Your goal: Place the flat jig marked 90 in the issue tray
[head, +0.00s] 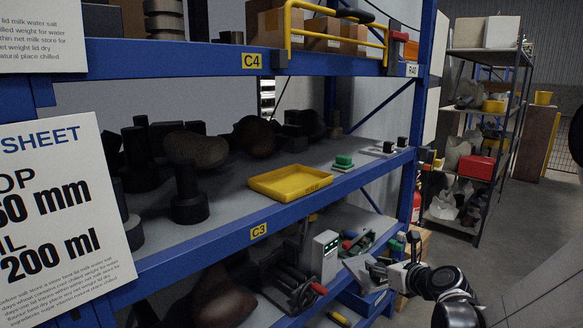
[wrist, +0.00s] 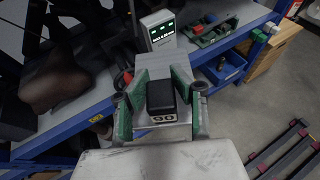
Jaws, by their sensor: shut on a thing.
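My gripper (wrist: 161,98) is shut on the black grip block of a flat grey jig (wrist: 163,64) in the wrist view. The label below the block reads 90. In the head view my gripper (head: 378,270) is at the lower right, with the grey jig plate (head: 358,268) at its tip, in front of the lower shelf. A shallow yellow tray (head: 290,190), the likely issue tray, lies empty on the middle shelf, above and left of my gripper. No marking on the tray is legible.
A green block on a pale base (head: 343,162) and a pale plate with dark knobs (head: 386,149) stand right of the tray. Dark parts (head: 188,195) crowd the left. A box with green lights (head: 325,255) and a blue bin (wrist: 222,66) are near the jig.

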